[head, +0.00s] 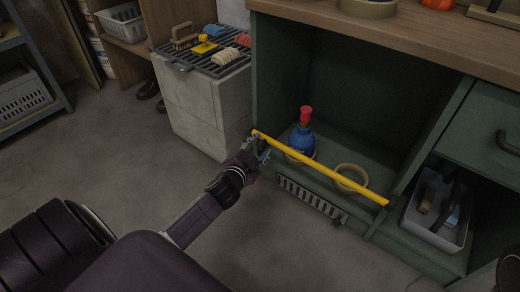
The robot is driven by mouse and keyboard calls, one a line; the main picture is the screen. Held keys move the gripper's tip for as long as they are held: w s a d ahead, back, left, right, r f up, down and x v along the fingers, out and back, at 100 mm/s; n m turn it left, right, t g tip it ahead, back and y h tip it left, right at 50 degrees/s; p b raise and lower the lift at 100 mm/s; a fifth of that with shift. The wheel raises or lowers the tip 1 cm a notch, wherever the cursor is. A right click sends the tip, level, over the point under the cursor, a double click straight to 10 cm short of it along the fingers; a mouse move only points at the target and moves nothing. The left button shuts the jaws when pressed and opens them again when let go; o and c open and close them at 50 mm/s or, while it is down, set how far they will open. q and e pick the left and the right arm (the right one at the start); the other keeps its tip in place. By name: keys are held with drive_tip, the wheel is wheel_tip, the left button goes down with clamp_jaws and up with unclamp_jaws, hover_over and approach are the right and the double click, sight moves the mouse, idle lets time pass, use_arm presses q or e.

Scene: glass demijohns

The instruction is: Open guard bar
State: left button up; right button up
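The yellow guard bar (325,170) runs across the front of the open green cabinet bay (345,95), from its left post to its right post. My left gripper (259,147) is at the bar's left end, close to or touching it. Its fingers are small and dark here, and I cannot tell whether they are closed on the bar. Behind the bar, a blue demijohn (301,139) with a red stopper (306,116) stands upright on the bay floor in a ring. A second, empty tan ring (351,178) lies to its right.
A concrete block (205,110) with a grate, brushes and cloths on top stands just left of the cabinet. A grey bin (437,215) sits in the right bay. The wooden worktop (420,40) overhangs above. The floor in front (300,245) is clear.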

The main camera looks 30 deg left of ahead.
use_arm(q)
drive_tip(key=shift+w, duration=0.25)
clamp_jaws()
idle(0.3)
